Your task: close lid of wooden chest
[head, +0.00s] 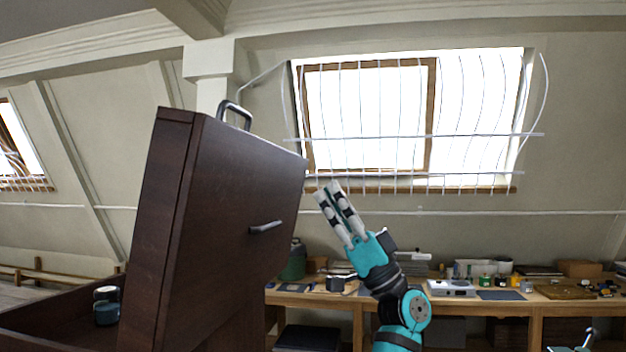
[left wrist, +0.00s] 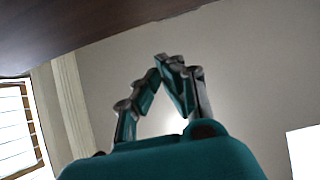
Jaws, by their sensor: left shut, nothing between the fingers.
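The dark wooden chest (head: 60,318) is at the lower left of the head view. Its lid (head: 215,200) stands raised, nearly upright and a little tilted, with a metal handle (head: 266,227) on its broad face and another (head: 234,115) on its top edge. My left gripper (head: 328,188) is shut and empty, pointing up just right of the lid and apparently apart from it. In the left wrist view the closed fingers (left wrist: 172,62) are below a dark brown surface (left wrist: 90,25), likely the lid. A small piece of my right arm shows at the lower right; its fingers are unclear.
A dark teal jar (head: 107,312) with a pale rim sits inside the chest. Behind stands a long wooden workbench (head: 482,301) with tools, cans and boxes. A bright barred window (head: 400,120) is in the sloped wall. The air around my left gripper's right side is free.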

